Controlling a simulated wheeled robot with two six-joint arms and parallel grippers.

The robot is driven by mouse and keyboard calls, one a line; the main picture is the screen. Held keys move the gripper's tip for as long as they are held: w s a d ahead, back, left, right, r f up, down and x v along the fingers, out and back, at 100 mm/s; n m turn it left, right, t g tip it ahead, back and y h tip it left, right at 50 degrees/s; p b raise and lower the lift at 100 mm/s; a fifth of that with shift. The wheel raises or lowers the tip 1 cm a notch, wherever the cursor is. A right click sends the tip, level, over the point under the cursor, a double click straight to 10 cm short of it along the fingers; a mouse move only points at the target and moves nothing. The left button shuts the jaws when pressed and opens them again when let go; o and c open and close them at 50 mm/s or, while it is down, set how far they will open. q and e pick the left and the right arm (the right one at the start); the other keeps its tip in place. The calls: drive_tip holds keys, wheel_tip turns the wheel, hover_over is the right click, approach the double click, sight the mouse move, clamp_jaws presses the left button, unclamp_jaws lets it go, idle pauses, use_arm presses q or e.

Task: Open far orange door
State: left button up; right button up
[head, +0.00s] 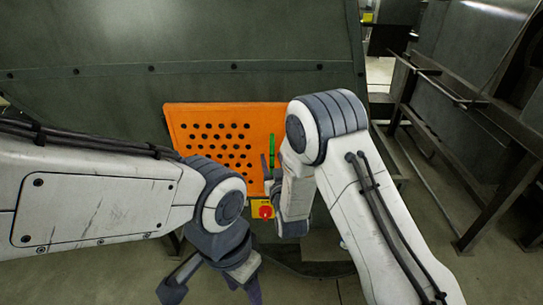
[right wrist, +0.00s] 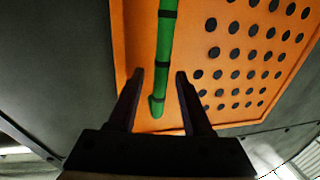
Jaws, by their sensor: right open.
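The orange door (head: 215,128) with rows of round holes sits in the dark green machine wall and looks flush with it. Its green bar handle (head: 272,152) stands near the door's right side, partly hidden by my right arm. My right gripper (head: 267,172) is at the handle, with its jaws open. In the right wrist view the orange door (right wrist: 215,65) fills the background. There the green handle (right wrist: 163,60) runs down between the two open fingers (right wrist: 160,76), with gaps on both sides; I cannot tell the depth. My left gripper (head: 212,291) is open and empty, low and left.
A yellow plate with a red knob (head: 265,211) sits just below the door. The dark green machine wall (head: 180,35) rises above. Dark metal frames (head: 480,130) stand at the right, with a strip of floor (head: 420,190) between.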

drive_tip(key=shift+w, duration=0.25)
clamp_jaws()
idle(1.4)
